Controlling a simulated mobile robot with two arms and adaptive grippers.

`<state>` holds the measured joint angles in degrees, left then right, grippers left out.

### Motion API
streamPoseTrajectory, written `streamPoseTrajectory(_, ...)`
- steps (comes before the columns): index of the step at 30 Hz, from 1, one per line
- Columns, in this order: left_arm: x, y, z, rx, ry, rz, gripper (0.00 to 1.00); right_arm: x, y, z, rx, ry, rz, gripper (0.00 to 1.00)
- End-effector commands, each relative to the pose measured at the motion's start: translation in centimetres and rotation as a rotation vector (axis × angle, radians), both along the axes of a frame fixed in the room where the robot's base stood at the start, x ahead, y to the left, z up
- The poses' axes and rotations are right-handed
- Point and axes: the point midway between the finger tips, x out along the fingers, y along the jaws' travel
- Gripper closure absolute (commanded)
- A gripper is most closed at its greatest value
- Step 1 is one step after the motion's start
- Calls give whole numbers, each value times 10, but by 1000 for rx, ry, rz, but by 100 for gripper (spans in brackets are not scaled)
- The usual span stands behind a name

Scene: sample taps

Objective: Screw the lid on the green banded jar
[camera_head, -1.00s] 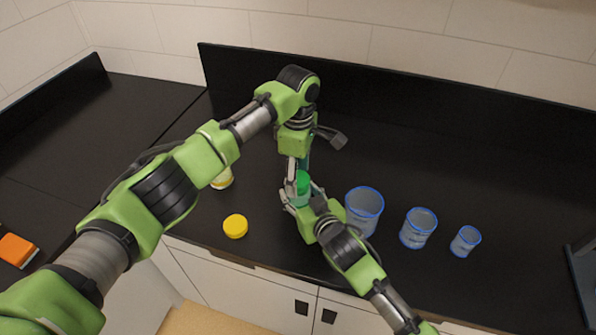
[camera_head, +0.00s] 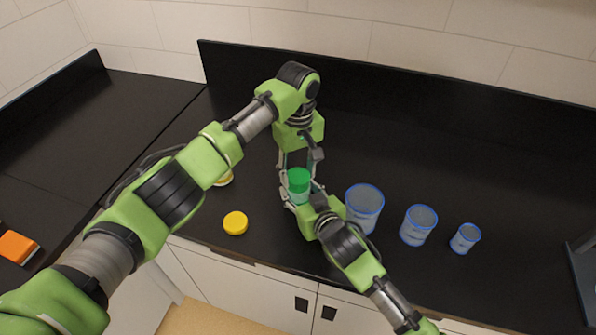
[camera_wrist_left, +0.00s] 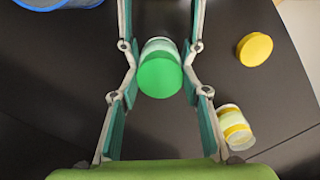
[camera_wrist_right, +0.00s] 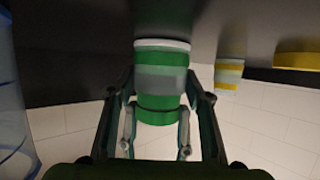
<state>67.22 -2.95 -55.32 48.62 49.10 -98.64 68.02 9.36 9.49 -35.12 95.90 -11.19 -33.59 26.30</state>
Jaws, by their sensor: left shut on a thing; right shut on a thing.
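The green lid (camera_head: 299,178) sits on top of the upright green banded jar (camera_head: 298,198) on the black counter. The left wrist view shows the lid (camera_wrist_left: 160,75) from above, and the right wrist view shows the jar's green and clear bands (camera_wrist_right: 162,58) upside down. My left gripper (camera_head: 301,168) reaches down from above, its fingers on either side of the lid, shut on it. My right gripper (camera_head: 301,203) comes from the front right and is shut on the jar's side. Whether the lid is seated on its thread cannot be told.
A yellow lid (camera_head: 235,223) lies at the front left. A yellow banded jar (camera_wrist_left: 235,128) stands behind it, partly hidden by my left arm in the head view. Three blue-rimmed cups (camera_head: 364,207) (camera_head: 418,226) (camera_head: 465,238) stand to the right. An orange object (camera_head: 17,247) is far left.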

Motion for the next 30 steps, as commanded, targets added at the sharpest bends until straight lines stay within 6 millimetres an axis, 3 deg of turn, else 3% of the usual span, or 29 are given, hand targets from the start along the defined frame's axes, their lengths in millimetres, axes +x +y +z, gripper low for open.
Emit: streamPoseTrajectory(30,0,0,-1,0,-1,-1749,84,0,0,0,0,0,1,100)
